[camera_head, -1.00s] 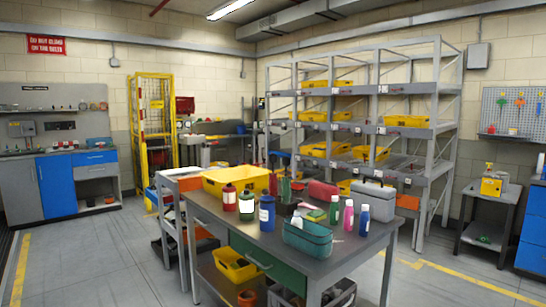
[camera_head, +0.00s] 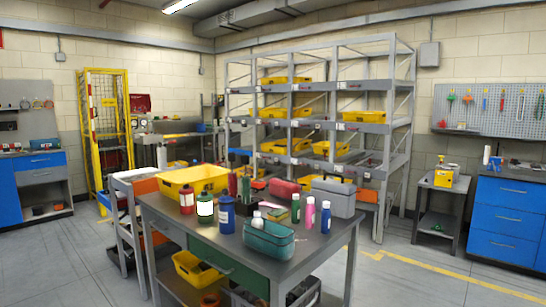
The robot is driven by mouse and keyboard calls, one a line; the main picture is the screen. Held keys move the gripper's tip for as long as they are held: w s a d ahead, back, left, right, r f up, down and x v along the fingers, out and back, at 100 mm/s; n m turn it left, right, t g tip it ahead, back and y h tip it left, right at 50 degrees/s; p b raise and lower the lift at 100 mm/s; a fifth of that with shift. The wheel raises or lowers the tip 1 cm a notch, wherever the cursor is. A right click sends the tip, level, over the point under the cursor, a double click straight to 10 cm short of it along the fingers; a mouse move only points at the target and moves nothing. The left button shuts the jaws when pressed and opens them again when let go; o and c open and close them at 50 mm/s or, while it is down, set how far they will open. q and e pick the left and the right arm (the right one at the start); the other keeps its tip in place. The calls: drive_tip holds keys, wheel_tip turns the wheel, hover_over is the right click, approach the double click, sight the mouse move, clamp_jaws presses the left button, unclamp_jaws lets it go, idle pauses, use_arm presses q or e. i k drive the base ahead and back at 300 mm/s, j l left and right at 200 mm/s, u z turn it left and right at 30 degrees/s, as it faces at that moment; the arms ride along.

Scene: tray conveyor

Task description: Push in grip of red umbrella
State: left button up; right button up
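I cannot make out a red umbrella for certain at this size. The grey worktable (camera_head: 329,238) stands in the middle of the head view with many small items on it. Slim upright red and green shapes (camera_head: 246,187) stand near its back edge, too small to identify. A red bottle (camera_head: 187,199) stands at the left of the tabletop. A red rounded case (camera_head: 284,190) lies toward the back. Neither of my grippers shows.
On the table are a yellow bin (camera_head: 193,179), a blue bottle (camera_head: 226,215), a teal basket (camera_head: 268,240) and a grey case (camera_head: 333,198). A shelf rack (camera_head: 376,85) stands behind. A blue cabinet (camera_head: 510,222) is at right. Floor is clear at front right.

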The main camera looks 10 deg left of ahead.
sight(231, 156)
drive_tip(key=i+j+z, duration=0.35)
drive_tip(key=j+z, duration=0.15)
drive_tip(key=j, duration=0.15)
drive_tip(key=i+j, duration=0.15)
drive_tip(key=j, duration=0.2)
drive_tip(key=i+j+z, duration=0.15)
drive_tip(key=j, duration=0.25)
drive_tip(key=i+j, duration=0.15)
drive_tip(key=j, duration=0.2)
drive_tip(key=i+j+z, duration=0.1)
drive_tip(key=j, duration=0.3)
